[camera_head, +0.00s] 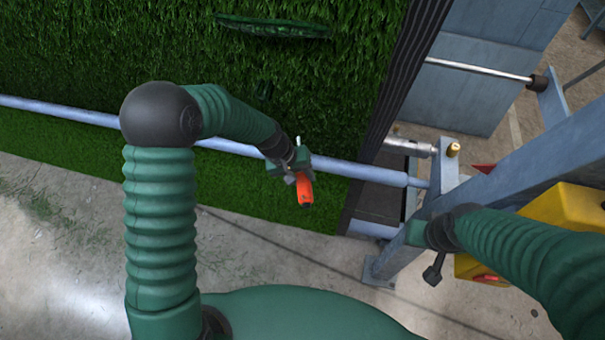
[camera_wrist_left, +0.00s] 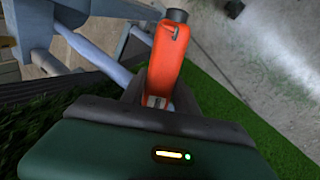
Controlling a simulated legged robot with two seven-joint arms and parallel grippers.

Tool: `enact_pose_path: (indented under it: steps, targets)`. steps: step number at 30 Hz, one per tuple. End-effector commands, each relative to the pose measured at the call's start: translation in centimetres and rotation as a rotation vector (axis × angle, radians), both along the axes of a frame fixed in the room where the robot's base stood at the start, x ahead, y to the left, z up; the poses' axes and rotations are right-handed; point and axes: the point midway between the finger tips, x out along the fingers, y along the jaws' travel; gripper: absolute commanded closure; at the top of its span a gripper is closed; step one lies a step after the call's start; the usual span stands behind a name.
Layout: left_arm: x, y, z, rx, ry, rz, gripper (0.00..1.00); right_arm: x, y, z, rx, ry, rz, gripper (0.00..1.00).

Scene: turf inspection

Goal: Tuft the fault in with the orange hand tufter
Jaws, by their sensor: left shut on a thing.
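The orange hand tufter (camera_head: 304,190) is in my left gripper (camera_head: 296,174), which is shut on it. They are in front of the pale blue bar, near the lower edge of the upright turf (camera_head: 130,50). In the left wrist view the orange tufter (camera_wrist_left: 168,58) sticks out beyond the gripper, its dark end pointing up. A dark green, elongated oval mark (camera_head: 272,27) shows on the turf at the top, above and apart from the gripper; I cannot tell if it is the fault. My right gripper (camera_head: 418,233) is at the right by the frame post; its fingers are not clear.
A pale blue bar (camera_head: 60,110) crosses in front of the turf. A blue-grey steel frame (camera_head: 530,165) and a yellow box (camera_head: 560,208) stand at the right. Bare concrete floor (camera_head: 70,250) lies below.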

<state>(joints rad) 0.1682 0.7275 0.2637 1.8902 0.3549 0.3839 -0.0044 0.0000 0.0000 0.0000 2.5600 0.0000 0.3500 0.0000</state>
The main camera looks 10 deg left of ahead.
Motion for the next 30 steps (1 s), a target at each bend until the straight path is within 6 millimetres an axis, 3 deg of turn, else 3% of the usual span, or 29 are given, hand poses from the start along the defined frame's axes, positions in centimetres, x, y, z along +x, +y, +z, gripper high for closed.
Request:
enact_pose_path:
  steps: [18, 30]
  targets:
    - [-6.8, 0.2, -2.1, -0.001, 0.004, 0.0, 1.0, 0.0, 0.0, -2.1, 0.0, 0.0, 0.0, 1.0]
    - [-7.1, 0.2, -2.0, 0.0, 0.004, 0.0, 1.0, 0.0, 0.0, -2.1, 0.0, 0.0, 0.0, 1.0]
